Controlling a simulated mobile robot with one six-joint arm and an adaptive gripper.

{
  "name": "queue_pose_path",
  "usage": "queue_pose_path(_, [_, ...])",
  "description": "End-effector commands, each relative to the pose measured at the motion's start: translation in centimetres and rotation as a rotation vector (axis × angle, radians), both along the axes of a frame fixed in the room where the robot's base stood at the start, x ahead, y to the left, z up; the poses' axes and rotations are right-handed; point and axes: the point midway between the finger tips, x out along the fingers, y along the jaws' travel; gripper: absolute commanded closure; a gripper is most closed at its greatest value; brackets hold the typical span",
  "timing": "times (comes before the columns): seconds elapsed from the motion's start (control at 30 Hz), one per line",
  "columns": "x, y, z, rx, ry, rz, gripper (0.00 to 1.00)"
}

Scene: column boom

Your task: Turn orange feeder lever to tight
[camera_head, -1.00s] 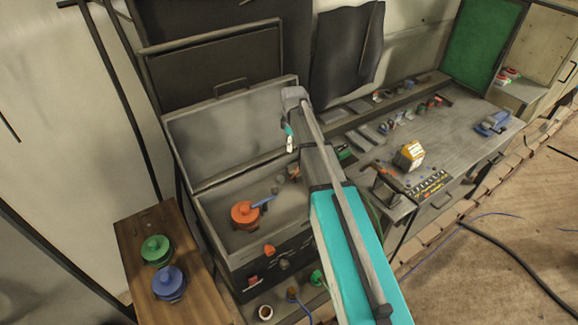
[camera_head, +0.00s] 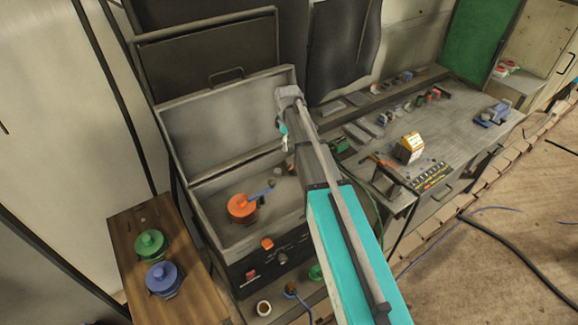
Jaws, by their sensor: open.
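The orange feeder (camera_head: 242,207) is a round orange piece inside the open grey box, at its left end. A blue lever (camera_head: 262,193) sticks out from it toward the upper right. My gripper (camera_head: 285,143) is at the far end of my teal and grey arm, above the box and up and to the right of the feeder. It is small in view, open and empty, and apart from the lever. Any marking for tight is too small to make out.
The box (camera_head: 212,235) has a raised lid (camera_head: 225,120) behind. A wooden board (camera_head: 125,235) at left bears a green round piece (camera_head: 149,243) and a blue one (camera_head: 163,278). A workbench (camera_head: 455,135) with small tools stands at right. A cup (camera_head: 263,308) stands in front.

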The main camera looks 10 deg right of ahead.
Motion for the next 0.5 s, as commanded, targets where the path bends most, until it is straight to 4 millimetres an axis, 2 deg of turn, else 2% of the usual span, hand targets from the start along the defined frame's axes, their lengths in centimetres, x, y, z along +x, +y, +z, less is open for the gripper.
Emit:
queue_pose_path(0.03, [0.0,0.0,-0.8,0.000,0.000,0.000,0.24])
queue_pose_path(0.5, [0.0,0.1,-4.4,0.000,0.000,0.001,0.24])
